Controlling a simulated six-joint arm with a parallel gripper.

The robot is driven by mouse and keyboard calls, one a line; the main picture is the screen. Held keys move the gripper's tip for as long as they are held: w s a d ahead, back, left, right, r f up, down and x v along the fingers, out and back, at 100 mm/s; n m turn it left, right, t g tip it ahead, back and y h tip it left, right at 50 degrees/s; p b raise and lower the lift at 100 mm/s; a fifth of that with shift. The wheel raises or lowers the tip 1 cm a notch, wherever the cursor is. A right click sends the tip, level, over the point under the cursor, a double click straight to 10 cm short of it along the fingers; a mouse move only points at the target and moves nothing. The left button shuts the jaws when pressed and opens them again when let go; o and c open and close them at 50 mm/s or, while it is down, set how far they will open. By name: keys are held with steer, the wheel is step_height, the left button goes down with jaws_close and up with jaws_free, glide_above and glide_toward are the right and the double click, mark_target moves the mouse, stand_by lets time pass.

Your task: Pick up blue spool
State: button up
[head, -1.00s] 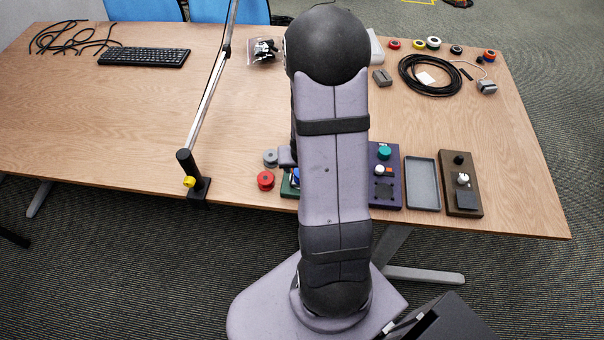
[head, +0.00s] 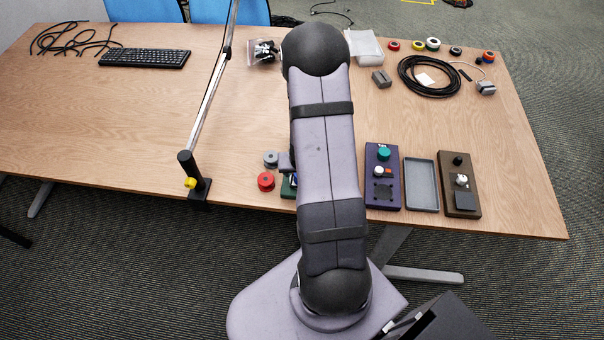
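My arm stands upright across the middle of the head view and hides much of the front of the table. My gripper is not visible; it is hidden behind the arm. No whole blue spool can be made out. Only a small blue sliver shows at the arm's left edge, over a green board (head: 287,190), and I cannot tell if it is the spool. A red spool (head: 266,181) and a grey spool (head: 271,159) stand on the table just left of the arm.
A purple board (head: 383,178), a grey tray (head: 421,186) and a brown board (head: 459,185) lie right of the arm. A black cable coil (head: 430,76) and several small spools lie at the back right. A pole on a black stand (head: 194,178) rises at left.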

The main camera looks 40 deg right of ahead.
steer(key=shift+w+d+f, duration=0.15)
steer(key=shift+f, duration=0.35)
steer(key=c, duration=1.2)
steer(key=shift+r, duration=0.1)
steer(key=shift+c, duration=0.2)
steer(key=shift+r, duration=0.5)
step_height(320, 180, up, 9)
steer(key=p, duration=0.3)
steer(key=shift+f, duration=0.1)
